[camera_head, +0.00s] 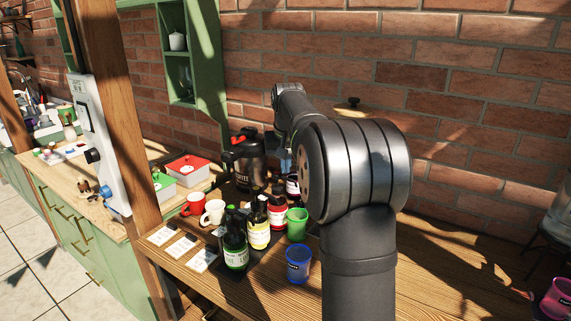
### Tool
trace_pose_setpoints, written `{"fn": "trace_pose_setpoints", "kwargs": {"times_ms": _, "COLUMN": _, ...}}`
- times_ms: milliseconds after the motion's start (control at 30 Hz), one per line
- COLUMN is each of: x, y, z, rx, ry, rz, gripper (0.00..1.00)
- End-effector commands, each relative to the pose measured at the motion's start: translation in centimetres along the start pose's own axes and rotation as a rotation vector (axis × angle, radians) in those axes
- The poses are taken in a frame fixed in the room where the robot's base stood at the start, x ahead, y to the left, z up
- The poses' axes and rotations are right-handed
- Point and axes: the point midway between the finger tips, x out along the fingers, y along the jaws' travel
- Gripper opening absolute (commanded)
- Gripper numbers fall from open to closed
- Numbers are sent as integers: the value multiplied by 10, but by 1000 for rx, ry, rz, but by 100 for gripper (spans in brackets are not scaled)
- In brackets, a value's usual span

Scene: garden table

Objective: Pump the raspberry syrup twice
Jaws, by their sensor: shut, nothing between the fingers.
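A row of pump bottles stands on a dark mat on the wooden table, left of my arm. The bottle with a red label (278,214), which looks like the raspberry syrup, stands behind the yellow-label bottle (259,235) and the green-label bottle (235,251). A dark bottle (293,186) behind it is partly hidden by my arm. My gripper (284,158) shows only as a small part beside my arm, above the back bottles. It is shut and empty. Whether it touches a pump head cannot be told.
A green cup (297,224) and a blue cup (298,264) stand right of the bottles. A black coffee urn (247,161) stands behind. The right tabletop is mostly clear.

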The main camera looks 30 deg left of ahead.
Motion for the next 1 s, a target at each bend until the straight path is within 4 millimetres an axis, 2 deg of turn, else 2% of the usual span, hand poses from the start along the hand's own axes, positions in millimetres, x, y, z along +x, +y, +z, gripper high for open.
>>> {"fn": "trace_pose_setpoints", "kwargs": {"times_ms": 1000, "x": 26, "y": 0, "z": 7, "rx": 0, "ry": -2, "rz": 0, "gripper": 0}}
